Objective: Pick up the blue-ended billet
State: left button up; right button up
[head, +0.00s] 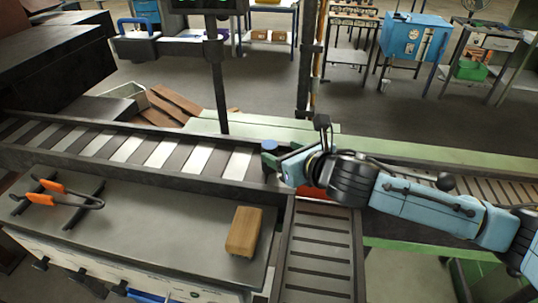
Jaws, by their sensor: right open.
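My right gripper (296,148) reaches in from the right over the junction of the conveyors. Its jaws are open, with one dark finger sticking up. A small piece with a dull blue end (268,145) stands at the gripper's left side, at the end of the slatted conveyor; it looks like the blue-ended billet, but I cannot be sure. I cannot tell whether the gripper touches it. A red piece (317,192) shows partly below the gripper, mostly hidden by it. My left gripper is not in view.
The slatted conveyor (160,152) runs left, and a roller chute (318,250) comes toward me. A dark post (218,85) rises behind the conveyor.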

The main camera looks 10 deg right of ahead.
aim_at(276, 149)
jog(key=shift+x, duration=0.8)
jog(key=shift+w+a+f, duration=0.25)
jog(key=shift+w+a, duration=0.05)
jog(key=shift+w, duration=0.3)
jog(key=x, duration=0.3)
jog(key=shift+w+a, duration=0.2)
jog(key=shift+a, duration=0.15)
jog(key=shift+w+a+f, duration=0.15)
jog(key=shift+w+f, duration=0.1)
jog(key=shift+w, duration=0.15)
jog(key=shift+c, duration=0.5)
grip_shut()
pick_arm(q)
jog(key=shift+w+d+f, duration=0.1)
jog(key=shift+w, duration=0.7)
pick_arm(e)
jog(key=shift+r, duration=0.15)
